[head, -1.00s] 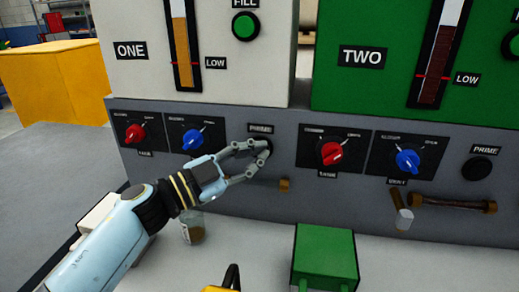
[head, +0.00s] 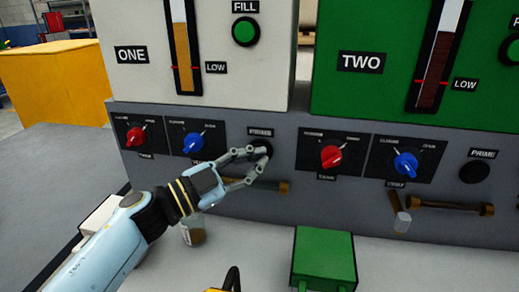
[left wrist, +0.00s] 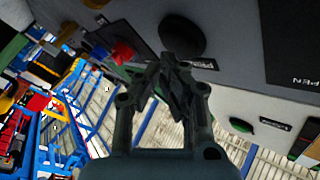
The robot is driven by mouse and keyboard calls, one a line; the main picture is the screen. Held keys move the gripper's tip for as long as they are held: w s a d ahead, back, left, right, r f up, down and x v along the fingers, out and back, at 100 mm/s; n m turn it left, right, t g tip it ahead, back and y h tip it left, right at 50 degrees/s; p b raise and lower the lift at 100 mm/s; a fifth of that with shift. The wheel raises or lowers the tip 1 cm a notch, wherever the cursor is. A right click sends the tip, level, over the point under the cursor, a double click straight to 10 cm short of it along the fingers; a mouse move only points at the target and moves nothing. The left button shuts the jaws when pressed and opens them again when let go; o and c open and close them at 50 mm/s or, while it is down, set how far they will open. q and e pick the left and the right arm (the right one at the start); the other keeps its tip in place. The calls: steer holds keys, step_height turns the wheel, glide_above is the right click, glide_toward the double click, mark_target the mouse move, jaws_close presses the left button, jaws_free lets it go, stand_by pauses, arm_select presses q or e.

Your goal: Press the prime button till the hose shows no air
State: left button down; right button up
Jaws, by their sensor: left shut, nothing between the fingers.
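The black round prime button (head: 262,145) of panel ONE sits under its PRIME label on the grey front, and it also shows in the left wrist view (left wrist: 182,36). My left gripper (head: 266,154) is shut and empty, its fingertips at the button's lower edge. I cannot tell whether they touch it. A short amber-brown hose (head: 270,187) runs below the button, partly behind my fingers; air in it cannot be made out. Panel TWO has its own prime button (head: 475,172) and brown hose (head: 452,206). My right gripper is not in view.
Red (head: 136,136) and blue (head: 193,142) knobs flank the button on the left; another red knob (head: 331,156) is to its right. A small clear jar (head: 194,234) stands below my wrist. A green box (head: 324,258) sits on the pale surface in front.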

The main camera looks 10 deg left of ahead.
arm_select(q)
steer(key=shift+s, duration=0.15)
steer(key=shift+s, duration=0.15)
steer(key=s+p, duration=0.2)
steer(key=s, duration=0.2)
steer(key=shift+s+p, duration=0.35)
steer(key=shift+s, duration=0.05)
stand_by(2.5)
